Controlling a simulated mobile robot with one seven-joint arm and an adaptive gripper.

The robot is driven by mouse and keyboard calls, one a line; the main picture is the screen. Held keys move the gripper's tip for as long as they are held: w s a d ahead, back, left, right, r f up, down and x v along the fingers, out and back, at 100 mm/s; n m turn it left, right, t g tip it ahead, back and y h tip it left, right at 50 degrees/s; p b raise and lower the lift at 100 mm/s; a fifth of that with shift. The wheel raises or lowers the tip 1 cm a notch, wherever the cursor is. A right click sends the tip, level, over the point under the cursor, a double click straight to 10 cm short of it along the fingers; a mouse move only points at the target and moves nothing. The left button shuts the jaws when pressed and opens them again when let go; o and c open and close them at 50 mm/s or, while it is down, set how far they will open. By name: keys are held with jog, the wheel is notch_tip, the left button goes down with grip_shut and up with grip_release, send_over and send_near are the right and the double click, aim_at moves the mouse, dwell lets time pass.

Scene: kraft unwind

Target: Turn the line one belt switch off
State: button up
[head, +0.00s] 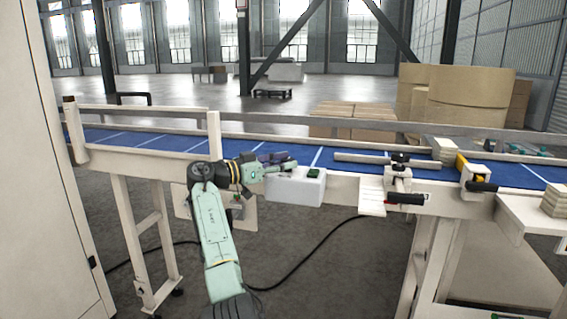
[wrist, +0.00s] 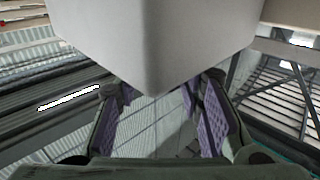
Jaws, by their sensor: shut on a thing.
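The line one belt switch (head: 314,173) appears to be the dark green-topped piece on a white box (head: 297,188) at the conveyor's near edge. In the head view my gripper (head: 289,165) reaches in from the left and lies along the top left of this box. In the wrist view the white box (wrist: 155,40) fills the upper middle, its corner pointing down between my purple-padded fingers (wrist: 160,105). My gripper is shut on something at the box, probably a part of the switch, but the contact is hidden.
The blue conveyor belt (head: 140,143) runs behind the box. To the right are a red-tipped black handle (head: 405,198) and a yellow-and-black clamp (head: 470,175). A white cabinet (head: 50,180) stands at the left. A black cable (head: 310,255) lies on the floor.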

jog(key=shift+f, duration=0.1)
jog(key=o, duration=1.2)
jog(key=shift+c, duration=0.2)
jog(key=v, duration=1.2)
